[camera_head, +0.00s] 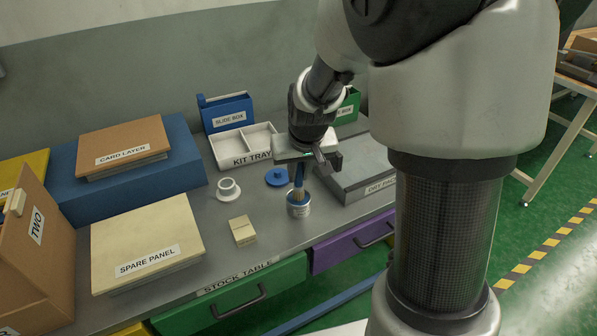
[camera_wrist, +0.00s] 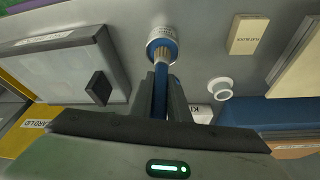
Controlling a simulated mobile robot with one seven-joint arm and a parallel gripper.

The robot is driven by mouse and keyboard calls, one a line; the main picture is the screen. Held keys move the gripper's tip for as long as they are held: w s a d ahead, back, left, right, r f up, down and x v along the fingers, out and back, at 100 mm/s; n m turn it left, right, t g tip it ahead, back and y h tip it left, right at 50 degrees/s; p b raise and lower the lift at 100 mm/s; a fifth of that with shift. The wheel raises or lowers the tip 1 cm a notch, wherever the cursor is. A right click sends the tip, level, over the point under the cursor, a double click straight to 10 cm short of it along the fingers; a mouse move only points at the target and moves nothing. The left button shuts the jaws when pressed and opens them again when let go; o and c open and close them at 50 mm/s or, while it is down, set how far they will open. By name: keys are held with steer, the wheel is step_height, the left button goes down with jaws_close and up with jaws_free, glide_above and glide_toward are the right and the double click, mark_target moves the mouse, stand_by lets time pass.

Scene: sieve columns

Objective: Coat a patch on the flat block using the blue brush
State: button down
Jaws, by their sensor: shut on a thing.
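My gripper (camera_head: 302,162) is shut on the blue brush (camera_head: 299,178), which points down with its tan bristles at the mouth of a small labelled tin (camera_head: 298,210). I cannot tell how deep the bristles sit. In the wrist view the blue handle (camera_wrist: 160,95) is between the two fingers (camera_wrist: 161,100), and the bristles overlap the open end of the tin (camera_wrist: 161,36). The flat block (camera_head: 242,231), a small cream block, lies on the table to the left of the tin. It also shows in the wrist view (camera_wrist: 247,35), its top plain apart from a label.
A round blue lid (camera_head: 279,177) and a white round holder (camera_head: 228,190) stand behind the block and tin. The white kit tray (camera_head: 226,147) is farther back. A grey labelled case (camera_head: 357,171) is close on the right. The spare panel (camera_head: 147,240) is at left.

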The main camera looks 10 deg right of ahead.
steer(key=shift+f+b, duration=0.45)
steer(key=shift+f, duration=0.15)
stand_by(1.3)
steer(key=shift+r+p, duration=2.75)
steer(key=shift+r, duration=0.85)
steer(key=s+p+v, duration=0.1)
steer(key=p+v, duration=1.2)
steer(key=p, duration=0.7)
steer(key=shift+f, duration=0.25)
steer(key=shift+w+f, duration=0.1)
steer(key=shift+f, duration=0.05)
